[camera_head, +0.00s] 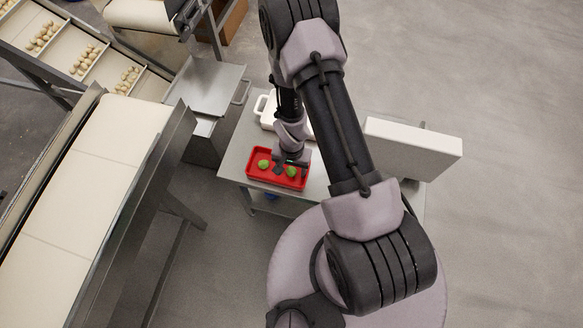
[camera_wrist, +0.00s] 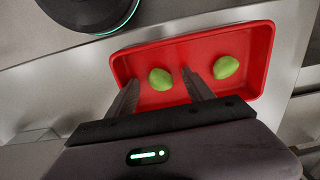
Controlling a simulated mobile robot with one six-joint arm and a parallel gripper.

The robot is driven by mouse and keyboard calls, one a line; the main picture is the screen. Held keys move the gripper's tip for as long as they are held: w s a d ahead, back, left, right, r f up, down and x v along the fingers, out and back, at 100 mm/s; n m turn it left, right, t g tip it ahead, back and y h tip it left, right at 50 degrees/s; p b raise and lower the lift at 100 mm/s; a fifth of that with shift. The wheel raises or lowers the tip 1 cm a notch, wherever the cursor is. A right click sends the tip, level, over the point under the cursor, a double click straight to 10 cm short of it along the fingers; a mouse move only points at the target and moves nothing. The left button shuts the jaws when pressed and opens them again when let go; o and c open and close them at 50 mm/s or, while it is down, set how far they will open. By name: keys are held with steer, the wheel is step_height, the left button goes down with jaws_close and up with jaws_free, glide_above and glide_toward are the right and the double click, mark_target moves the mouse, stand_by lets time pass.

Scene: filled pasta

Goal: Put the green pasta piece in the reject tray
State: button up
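The red tray (camera_head: 277,182) sits on a small metal table and also shows in the wrist view (camera_wrist: 262,62). Two green pasta pieces lie in it. In the head view my wrist covers part of the tray.
The metal table (camera_head: 236,157) also holds a white handled item (camera_head: 264,108) behind the tray, partly hidden by my arm. A white box-like panel (camera_head: 413,148) stands to the right. A conveyor (camera_head: 95,180) runs along the left. Rows of pale pasta pieces (camera_head: 85,60) lie at the upper left.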

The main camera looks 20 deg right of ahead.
step_height(320, 180, up, 13)
steer(key=p, duration=1)
step_height(320, 180, up, 37)
steer(key=n+t, duration=0.1)
steer(key=t, duration=0.3)
glide_above(292, 170)
steer(key=s+a, duration=0.2)
steer(key=s, duration=0.1)
steer(key=s+a+r+n+t+y, duration=0.1)
steer(key=s+a+r+y, duration=0.1)
steer(key=s+r, duration=0.4)
steer(key=s+a, duration=0.1)
steer(key=s, duration=0.2)
steer(key=shift+a+r+n+t, duration=0.15)
steer(key=shift+r+n+t, duration=0.15)
steer(key=shift+t, duration=0.1)
